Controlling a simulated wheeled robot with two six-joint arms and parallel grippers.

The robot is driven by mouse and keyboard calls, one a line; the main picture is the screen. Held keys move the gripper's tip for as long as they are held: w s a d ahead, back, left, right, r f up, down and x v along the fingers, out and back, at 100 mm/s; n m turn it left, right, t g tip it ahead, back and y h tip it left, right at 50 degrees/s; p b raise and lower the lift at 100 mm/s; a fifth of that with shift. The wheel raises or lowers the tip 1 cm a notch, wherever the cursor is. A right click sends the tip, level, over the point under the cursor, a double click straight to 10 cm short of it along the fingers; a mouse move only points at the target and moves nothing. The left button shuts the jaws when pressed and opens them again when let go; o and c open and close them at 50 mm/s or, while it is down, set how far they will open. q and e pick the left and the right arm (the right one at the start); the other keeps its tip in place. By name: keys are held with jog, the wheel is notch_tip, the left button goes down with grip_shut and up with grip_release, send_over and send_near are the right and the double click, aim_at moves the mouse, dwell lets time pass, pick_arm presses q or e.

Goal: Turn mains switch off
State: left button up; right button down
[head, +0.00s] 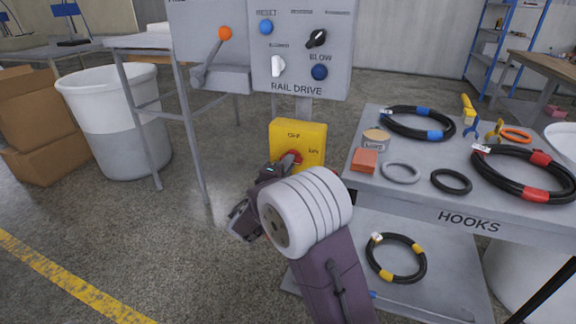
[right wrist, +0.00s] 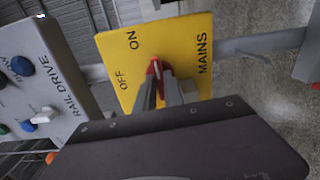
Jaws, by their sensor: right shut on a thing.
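The mains switch is a red handle (right wrist: 155,68) on a yellow box (head: 312,134), which hangs below the rail drive panel. The box also shows in the right wrist view (right wrist: 185,32), with OFF, ON and MAINS lettered on it. My right gripper (head: 287,166) is at the front of the box, and its two fingers also show in the right wrist view (right wrist: 160,90). They are shut on the red handle. The fingers hide much of the handle, so I cannot tell which mark it points to. My left gripper is not in view.
The grey rail drive panel (head: 336,78) with knobs and buttons is just above the box. A grey hooks cart (head: 420,200) with coiled hoses stands close on the right. A white bin (head: 115,120) stands at the left. Open floor lies at the front left.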

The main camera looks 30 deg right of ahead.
jog(key=shift+n+p, duration=3.2)
jog(key=shift+n, duration=5.5)
jog(key=c, duration=1.4)
grip_release()
jog(key=shift+c, duration=0.2)
jog(key=shift+a, duration=0.1)
